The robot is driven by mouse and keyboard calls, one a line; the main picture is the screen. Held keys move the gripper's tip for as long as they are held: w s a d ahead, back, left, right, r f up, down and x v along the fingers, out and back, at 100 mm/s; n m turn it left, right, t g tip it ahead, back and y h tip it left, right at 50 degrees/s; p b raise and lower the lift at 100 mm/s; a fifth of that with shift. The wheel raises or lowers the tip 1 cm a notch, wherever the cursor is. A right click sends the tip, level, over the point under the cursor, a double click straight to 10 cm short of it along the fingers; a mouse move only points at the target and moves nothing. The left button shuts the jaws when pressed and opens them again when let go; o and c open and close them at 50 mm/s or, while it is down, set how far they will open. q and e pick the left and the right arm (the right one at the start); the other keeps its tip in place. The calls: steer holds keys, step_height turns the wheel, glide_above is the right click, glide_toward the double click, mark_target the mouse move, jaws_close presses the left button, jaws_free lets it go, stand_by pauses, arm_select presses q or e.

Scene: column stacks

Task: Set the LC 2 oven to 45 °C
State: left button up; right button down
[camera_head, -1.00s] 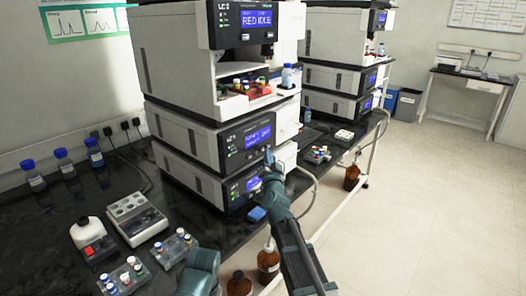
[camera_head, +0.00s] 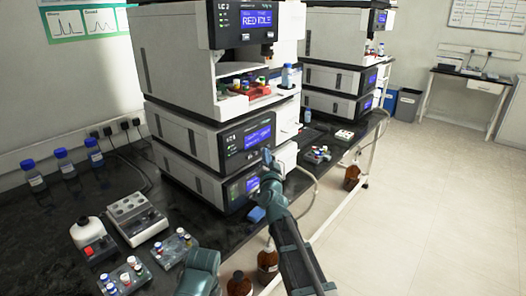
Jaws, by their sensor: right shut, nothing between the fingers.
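The instrument stack stands on the black bench, with a label at its top that looks like LC 2 and a blue screen (camera_head: 257,19) that seems to read RED IDLE. Below the sampler is a middle module with a lit blue screen (camera_head: 257,137); its text is too small to read. A lower module with a blue screen (camera_head: 252,184) sits under it. Which module is the oven I cannot tell. My right gripper (camera_head: 267,155) is shut and empty, just in front of the middle module's lower right front; whether it touches is unclear. My left arm shows at the bottom; its fingers are not clear.
A second stack (camera_head: 340,75) stands behind to the right. Brown bottles (camera_head: 268,262) stand below the bench edge. Open floor lies to the right.

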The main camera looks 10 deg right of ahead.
steer(key=shift+s, duration=0.1)
steer(key=shift+s+d, duration=0.55)
steer(key=s+d, duration=0.1)
steer(key=s, duration=0.1)
steer(key=s+d, duration=0.2)
stand_by(0.6)
stand_by(0.4)
